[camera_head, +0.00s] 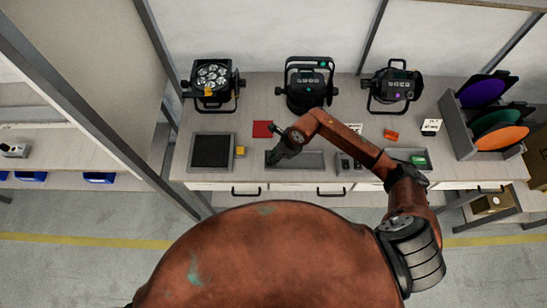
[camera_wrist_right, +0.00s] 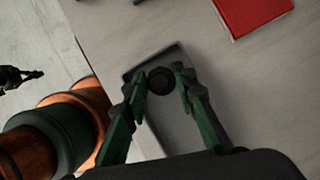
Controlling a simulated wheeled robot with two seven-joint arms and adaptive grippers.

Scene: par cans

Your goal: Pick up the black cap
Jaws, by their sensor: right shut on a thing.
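The black cap (camera_wrist_right: 161,80) is a small round dark disc in the right wrist view. It sits between the two fingertips of my right gripper (camera_wrist_right: 160,82), which is shut on it. Behind it is the grey shallow tray (camera_wrist_right: 178,130). In the head view my right gripper (camera_head: 279,157) is over the left end of the tray (camera_head: 312,160), and the cap is hidden or too small to make out there. I cannot tell whether the cap touches the tray floor. My left gripper is not in view.
A red square (camera_head: 262,129) lies behind the tray. A black square mat (camera_head: 211,151) and a yellow block (camera_head: 240,152) are to the left. Small black parts (camera_head: 347,162) sit to the right. Several stage lamps (camera_head: 306,84) stand along the back. Coloured discs (camera_head: 502,137) stand in a rack at right.

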